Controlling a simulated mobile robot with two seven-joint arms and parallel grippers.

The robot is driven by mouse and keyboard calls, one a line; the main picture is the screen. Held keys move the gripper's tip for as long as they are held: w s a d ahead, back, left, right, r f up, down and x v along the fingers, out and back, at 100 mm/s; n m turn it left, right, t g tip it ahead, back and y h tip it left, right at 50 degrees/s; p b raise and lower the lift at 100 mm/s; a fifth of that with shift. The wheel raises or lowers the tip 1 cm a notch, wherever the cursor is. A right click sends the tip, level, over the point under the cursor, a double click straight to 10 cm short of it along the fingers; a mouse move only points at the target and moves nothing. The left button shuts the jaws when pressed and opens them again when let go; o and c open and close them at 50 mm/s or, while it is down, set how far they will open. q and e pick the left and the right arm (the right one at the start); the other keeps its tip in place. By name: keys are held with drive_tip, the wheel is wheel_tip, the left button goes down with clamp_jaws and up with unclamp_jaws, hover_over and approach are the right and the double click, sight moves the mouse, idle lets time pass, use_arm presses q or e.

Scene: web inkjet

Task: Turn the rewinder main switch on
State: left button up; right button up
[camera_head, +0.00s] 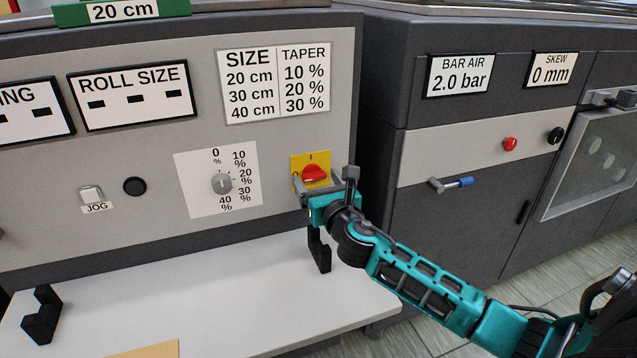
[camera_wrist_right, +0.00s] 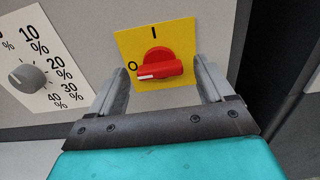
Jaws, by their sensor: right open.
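The rewinder main switch is a red rotary knob (camera_head: 314,173) on a yellow plate (camera_head: 297,160), at the right end of the grey panel. In the right wrist view the knob (camera_wrist_right: 160,66) lies roughly level, its white-marked end toward the O at left, with the I above. My right gripper (camera_head: 322,184) is in front of the switch. In the right wrist view its two fingers (camera_wrist_right: 162,90) are apart, one to each lower side of the knob, with nothing between them gripped. Whether they touch the plate is unclear. My left gripper is not in view.
Left of the switch is a grey taper dial (camera_head: 222,184), with a black button (camera_head: 135,186) and a jog switch (camera_head: 91,195) further left. A white shelf (camera_head: 200,285) juts out below, with black brackets (camera_head: 319,250). A dark cabinet (camera_head: 460,225) stands to the right.

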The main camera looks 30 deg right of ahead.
drive_tip(key=c, duration=1)
drive_tip(key=shift+c, duration=0.2)
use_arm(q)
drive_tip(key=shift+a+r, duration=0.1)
use_arm(e)
drive_tip(key=m, duration=0.4)
drive_tip(key=shift+m+p, duration=0.4)
drive_tip(key=m, duration=0.4)
drive_tip(key=m+p, duration=0.1)
drive_tip(key=m, duration=0.4)
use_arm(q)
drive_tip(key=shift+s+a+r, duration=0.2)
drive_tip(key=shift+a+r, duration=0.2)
use_arm(e)
drive_tip(key=shift+m, duration=2)
